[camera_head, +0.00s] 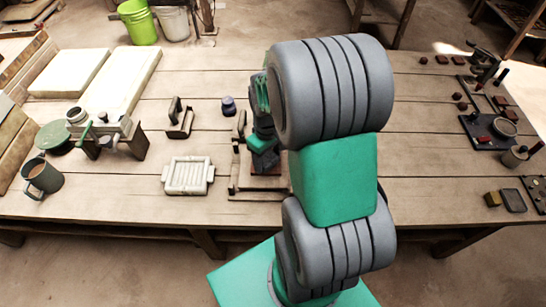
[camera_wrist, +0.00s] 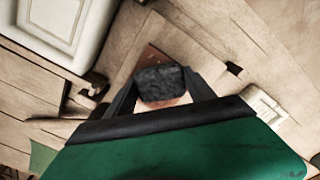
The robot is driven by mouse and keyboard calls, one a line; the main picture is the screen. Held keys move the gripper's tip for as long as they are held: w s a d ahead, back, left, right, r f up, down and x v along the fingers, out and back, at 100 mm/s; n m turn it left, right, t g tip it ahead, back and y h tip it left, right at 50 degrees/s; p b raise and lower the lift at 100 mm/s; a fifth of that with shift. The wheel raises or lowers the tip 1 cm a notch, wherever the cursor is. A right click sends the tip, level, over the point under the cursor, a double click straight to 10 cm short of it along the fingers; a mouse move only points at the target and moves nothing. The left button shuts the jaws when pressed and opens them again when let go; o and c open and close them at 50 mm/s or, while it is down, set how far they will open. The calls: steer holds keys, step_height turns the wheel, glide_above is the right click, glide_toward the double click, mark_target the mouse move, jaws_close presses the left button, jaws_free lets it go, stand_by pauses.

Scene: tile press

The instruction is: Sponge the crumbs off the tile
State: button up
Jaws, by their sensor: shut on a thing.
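My gripper (camera_wrist: 161,92) is shut on a dark grey, rough sponge (camera_wrist: 160,80), one finger on each side of it. The sponge is over a reddish-brown tile (camera_wrist: 150,56), covering most of it; tile edges show above and below. I cannot tell whether the sponge is pressed on the tile. In the head view my gripper (camera_head: 263,142) is low over the wooden frame (camera_head: 256,196) around the tile, and my arm hides its right part. Crumbs cannot be made out.
A mug (camera_head: 42,178) and a metal press (camera_head: 106,135) stand far left. Small tools (camera_head: 492,130) lie far right.

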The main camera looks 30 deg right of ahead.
steer(key=shift+a, duration=0.2)
steer(key=shift+w+d, duration=0.3)
steer(key=shift+w, duration=0.25)
steer(key=shift+w+d, duration=0.6)
steer(key=shift+s+d+r, duration=0.1)
steer(key=shift+s+d, duration=0.15)
steer(key=shift+d, duration=0.2)
steer(key=shift+s+d, duration=0.5)
steer(key=shift+s+a+p, duration=0.35)
steer(key=shift+s, duration=0.2)
steer(key=shift+s+a+p, duration=0.3)
steer(key=shift+s+a, duration=0.05)
steer(key=shift+s, duration=0.2)
steer(key=shift+w+a, duration=0.8)
steer(key=shift+a, duration=0.3)
steer(key=shift+w+d, duration=0.8)
steer(key=shift+w, duration=0.25)
steer(key=shift+s+d, duration=0.1)
steer(key=shift+s, duration=0.9)
